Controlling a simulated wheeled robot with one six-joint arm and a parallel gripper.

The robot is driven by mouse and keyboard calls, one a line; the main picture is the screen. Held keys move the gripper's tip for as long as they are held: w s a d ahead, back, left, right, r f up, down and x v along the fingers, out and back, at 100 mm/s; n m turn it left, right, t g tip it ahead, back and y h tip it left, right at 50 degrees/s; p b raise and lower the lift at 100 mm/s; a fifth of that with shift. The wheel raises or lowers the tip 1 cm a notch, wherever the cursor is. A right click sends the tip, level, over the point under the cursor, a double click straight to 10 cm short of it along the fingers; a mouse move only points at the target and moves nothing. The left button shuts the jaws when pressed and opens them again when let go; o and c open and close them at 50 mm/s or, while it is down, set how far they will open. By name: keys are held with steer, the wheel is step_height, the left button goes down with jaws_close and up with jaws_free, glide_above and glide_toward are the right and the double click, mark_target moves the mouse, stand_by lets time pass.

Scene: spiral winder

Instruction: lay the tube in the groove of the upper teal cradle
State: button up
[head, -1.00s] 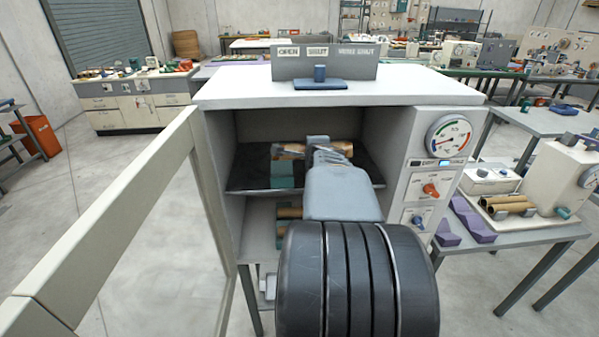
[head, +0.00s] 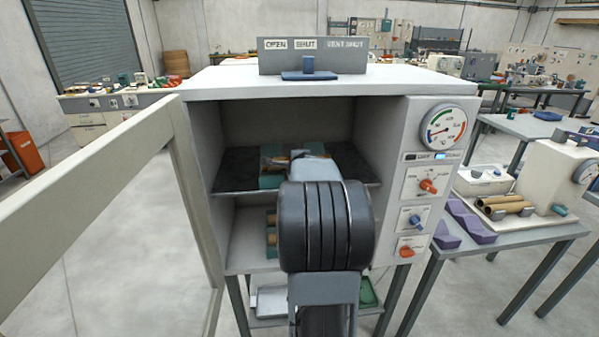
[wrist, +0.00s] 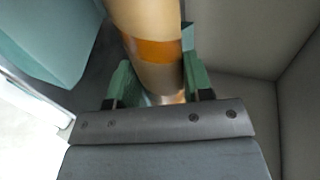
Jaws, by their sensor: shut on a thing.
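The tube, tan with an orange band, shows large in the wrist view (wrist: 155,50), between the green fingers of my gripper (wrist: 160,85), which is shut on it. In the head view my gripper and most of the tube are hidden behind my arm inside the open cabinet. The upper teal cradle (head: 270,181) stands on the dark upper shelf, partly covered by my arm. A teal block (wrist: 45,35), likely this cradle, lies left of the tube in the wrist view with a gap between them. I cannot tell whether the tube touches the groove.
The cabinet (head: 203,140) has its door (head: 100,190) swung open to the left. On the lower shelf a second teal cradle (head: 271,253) holds tan tubes. A control panel with a gauge (head: 449,127) is at the right. Cabinet walls are close around my arm.

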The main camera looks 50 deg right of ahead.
steer(key=shift+f, duration=0.4)
steer(key=shift+f+b, duration=0.25)
steer(key=shift+b, duration=0.1)
steer(key=o, duration=0.6)
steer(key=shift+r, duration=0.1)
steer(key=shift+o, duration=0.2)
